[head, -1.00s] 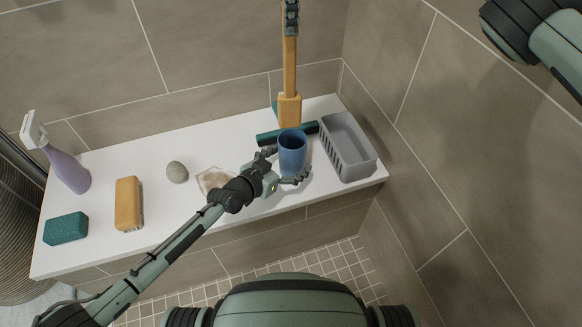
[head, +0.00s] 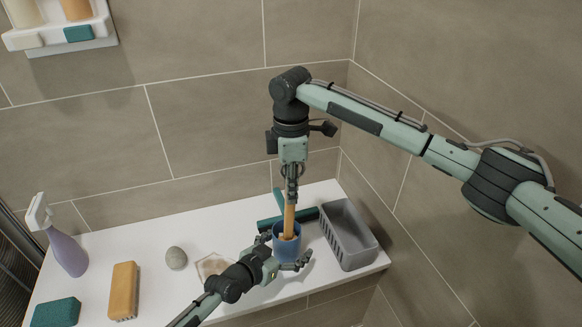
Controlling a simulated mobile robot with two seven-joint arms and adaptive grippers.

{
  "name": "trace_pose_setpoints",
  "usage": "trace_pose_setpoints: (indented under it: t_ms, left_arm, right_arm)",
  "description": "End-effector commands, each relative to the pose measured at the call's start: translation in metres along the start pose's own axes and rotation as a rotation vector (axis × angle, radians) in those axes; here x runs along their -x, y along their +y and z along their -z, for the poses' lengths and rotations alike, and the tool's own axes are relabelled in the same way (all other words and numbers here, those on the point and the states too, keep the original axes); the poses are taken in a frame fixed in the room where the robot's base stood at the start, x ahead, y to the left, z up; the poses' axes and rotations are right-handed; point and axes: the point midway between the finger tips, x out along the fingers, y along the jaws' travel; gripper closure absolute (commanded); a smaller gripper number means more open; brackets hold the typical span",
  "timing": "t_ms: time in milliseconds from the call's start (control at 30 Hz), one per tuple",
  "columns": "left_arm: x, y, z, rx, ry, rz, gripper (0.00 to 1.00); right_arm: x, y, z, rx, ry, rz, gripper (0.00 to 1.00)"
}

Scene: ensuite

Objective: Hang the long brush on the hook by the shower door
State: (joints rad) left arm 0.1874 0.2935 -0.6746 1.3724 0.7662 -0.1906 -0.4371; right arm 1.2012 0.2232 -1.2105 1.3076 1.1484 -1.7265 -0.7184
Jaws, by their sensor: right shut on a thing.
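The long brush (head: 289,216) has a wooden handle and hangs nearly upright under my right gripper (head: 291,184). The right gripper points down and is shut on the upper handle. The brush's lower end is inside the blue cup (head: 288,248), where a pale part shows at the rim; the rest is hidden. My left gripper (head: 284,254) is at the cup, with fingers on either side of it; whether they press on it I cannot tell. The hook and the shower door do not show clearly.
The white ledge (head: 215,232) holds a grey basket (head: 347,240), dark green squeegee (head: 305,215), stone (head: 176,257), soap dish (head: 212,266), wooden brush (head: 124,289), green sponge (head: 57,313) and spray bottle (head: 67,250). A wall shelf (head: 62,35) is upper left.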

Motion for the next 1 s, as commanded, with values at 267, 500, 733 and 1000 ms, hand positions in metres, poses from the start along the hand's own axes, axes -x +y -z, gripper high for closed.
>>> trace_pose_setpoints:
  t_ms: [267, 500, 733, 1000]
  left_arm:
    - [0.0006, 0.0, 0.0008, 0.0, -0.001, 0.0, 0.16]
    - [0.0017, 0.0, 0.0036, 0.0, -0.001, 0.0, 0.16]
    - [0.0018, 0.0, 0.0037, 0.0, -0.001, 0.0, 0.16]
    - [0.0017, 0.0, 0.0037, 0.0, -0.001, 0.0, 0.16]
  right_arm:
    - [-0.005, 0.0003, -0.0001, 0.0, 0.0, -0.002, 1.0]
    - [-0.0078, 0.0001, -0.0002, 0.0, 0.0, -0.001, 1.0]
    - [-0.0107, 0.0002, -0.0002, 0.0, 0.0, -0.001, 0.7]
    - [-0.0105, 0.0003, -0.0001, 0.0, 0.0, -0.001, 0.66]
